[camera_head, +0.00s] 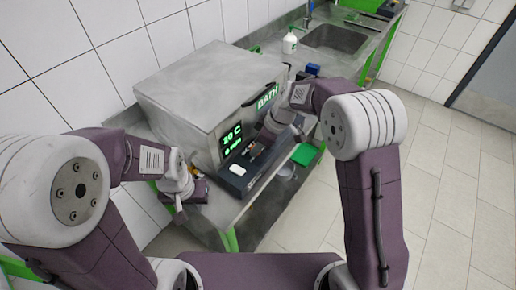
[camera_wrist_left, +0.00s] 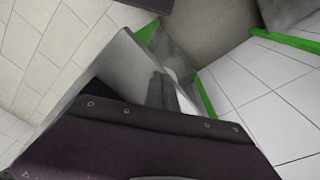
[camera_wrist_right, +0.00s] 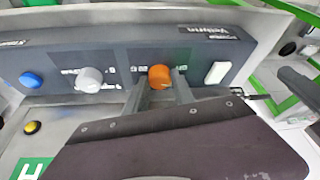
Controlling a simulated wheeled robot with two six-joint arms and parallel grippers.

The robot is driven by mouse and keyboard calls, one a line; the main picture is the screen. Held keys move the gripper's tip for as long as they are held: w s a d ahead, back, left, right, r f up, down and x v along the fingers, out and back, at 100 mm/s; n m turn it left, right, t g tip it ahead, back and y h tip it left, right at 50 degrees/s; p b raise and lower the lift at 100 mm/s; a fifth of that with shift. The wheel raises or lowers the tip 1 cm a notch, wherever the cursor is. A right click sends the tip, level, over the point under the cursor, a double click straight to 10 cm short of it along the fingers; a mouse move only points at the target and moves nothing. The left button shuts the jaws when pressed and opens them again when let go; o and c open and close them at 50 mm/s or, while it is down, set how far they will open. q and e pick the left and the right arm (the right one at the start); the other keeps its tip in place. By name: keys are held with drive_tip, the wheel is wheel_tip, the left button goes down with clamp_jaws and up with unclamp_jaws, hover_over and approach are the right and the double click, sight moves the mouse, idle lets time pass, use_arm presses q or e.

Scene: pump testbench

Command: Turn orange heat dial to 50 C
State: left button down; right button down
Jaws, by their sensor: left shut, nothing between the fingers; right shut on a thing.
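The orange heat dial (camera_wrist_right: 160,77) is on the dark control panel (camera_wrist_right: 120,62) of the water bath, in the right wrist view. My right gripper (camera_wrist_right: 161,90) has one finger on each side of the dial and is shut on it. In the head view my right gripper (camera_head: 257,148) is at the front of the panel and the dial is hard to make out. The green display (camera_head: 232,139) on the bath appears to read 20 C and 0 min. My left gripper (camera_head: 179,208) hangs by the bench's near end, shut and empty, away from the panel.
The panel also carries a grey dial (camera_wrist_right: 90,80), a blue button (camera_wrist_right: 31,80) and a white switch (camera_wrist_right: 217,73). The large metal bath (camera_head: 195,85) fills the bench beside the wall. A white bottle (camera_head: 290,42) and a sink (camera_head: 335,38) are further back. Floor at right is clear.

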drive_tip(key=shift+s+m+t, duration=0.1)
drive_tip(key=shift+m+t, duration=0.2)
drive_tip(key=shift+m, duration=0.6)
drive_tip(key=shift+a+m+h, duration=0.1)
drive_tip(key=shift+m+h, duration=0.2)
drive_tip(key=shift+m, duration=0.2)
drive_tip(key=m+p, duration=0.2)
drive_tip(key=m+t+h+p, duration=0.1)
drive_tip(key=p, duration=0.1)
drive_tip(key=shift+s+a+r+m, duration=0.1)
drive_tip(key=shift+s+r+m, duration=0.1)
drive_tip(key=shift+r+m, duration=0.1)
drive_tip(key=shift+f+m+p, duration=0.1)
drive_tip(key=shift+m+p, duration=0.2)
drive_tip(key=shift+m, duration=0.1)
drive_tip(key=shift+f+m+t+h, duration=0.15)
drive_tip(key=shift+m+t+h, duration=0.15)
drive_tip(key=shift+m, duration=0.2)
drive_tip(key=shift+a+f+m+h, duration=0.1)
drive_tip(key=shift+f+m+h, duration=0.2)
drive_tip(key=shift+m, duration=0.5)
drive_tip(key=m+h+b, duration=0.1)
drive_tip(key=m+b, duration=0.2)
drive_tip(key=b, duration=0.1)
drive_tip(key=shift+a+t, duration=0.1)
drive_tip(key=shift+t, duration=0.2)
drive_tip(key=shift+r+m+h+b, duration=0.1)
drive_tip(key=shift+m+h+b, duration=0.2)
drive_tip(key=shift+m+b, duration=0.5)
drive_tip(key=shift+s, duration=0.1)
